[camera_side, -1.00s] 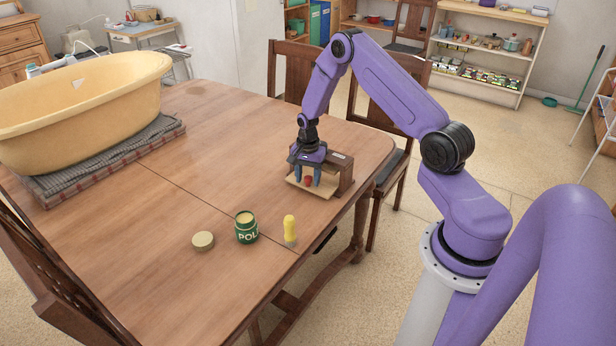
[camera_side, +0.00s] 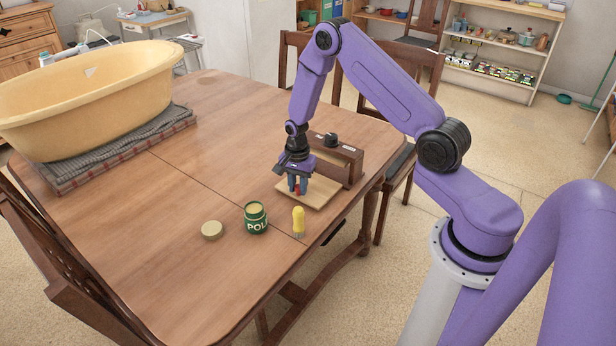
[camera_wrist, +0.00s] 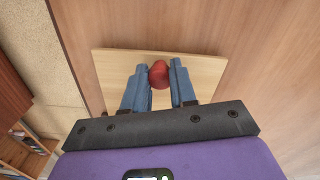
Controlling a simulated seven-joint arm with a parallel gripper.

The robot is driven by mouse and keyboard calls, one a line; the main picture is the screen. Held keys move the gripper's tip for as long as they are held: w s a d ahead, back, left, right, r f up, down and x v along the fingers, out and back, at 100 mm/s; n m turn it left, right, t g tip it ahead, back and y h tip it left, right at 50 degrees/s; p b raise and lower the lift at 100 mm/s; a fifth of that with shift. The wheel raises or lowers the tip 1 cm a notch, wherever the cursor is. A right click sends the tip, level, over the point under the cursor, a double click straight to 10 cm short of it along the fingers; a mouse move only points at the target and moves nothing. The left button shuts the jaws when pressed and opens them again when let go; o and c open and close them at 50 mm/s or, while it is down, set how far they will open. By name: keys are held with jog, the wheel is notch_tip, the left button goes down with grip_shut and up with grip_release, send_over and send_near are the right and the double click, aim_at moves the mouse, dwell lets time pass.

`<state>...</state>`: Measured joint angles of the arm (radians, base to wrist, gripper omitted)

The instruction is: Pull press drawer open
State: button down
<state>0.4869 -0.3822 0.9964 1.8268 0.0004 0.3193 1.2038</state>
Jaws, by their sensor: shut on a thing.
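The press (camera_side: 350,158) is a brown wooden box with a black knob on top, near the right edge of the table. Its drawer (camera_side: 324,193), a pale wooden board, sticks well out of the box toward the front left. My gripper (camera_side: 298,190) is shut on the drawer's red knob and points down over the board. In the wrist view the red knob (camera_wrist: 159,74) sits between the two blue fingers, with the pale drawer (camera_wrist: 208,72) around them. My gripper and wrist hide part of the drawer and the box front in the side view.
A green jar (camera_side: 256,218), its lid (camera_side: 212,230) and a yellow-handled tool (camera_side: 298,222) stand in front of the drawer. A large yellow tub (camera_side: 90,95) rests on a folded cloth at the left. The middle of the table (camera_side: 220,150) is clear.

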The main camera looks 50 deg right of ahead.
jog(key=shift+a, duration=0.35)
jog(key=c, duration=0.9)
grip_release()
notch_tip(320, 180, up, 18)
jog(key=shift+f, duration=0.25)
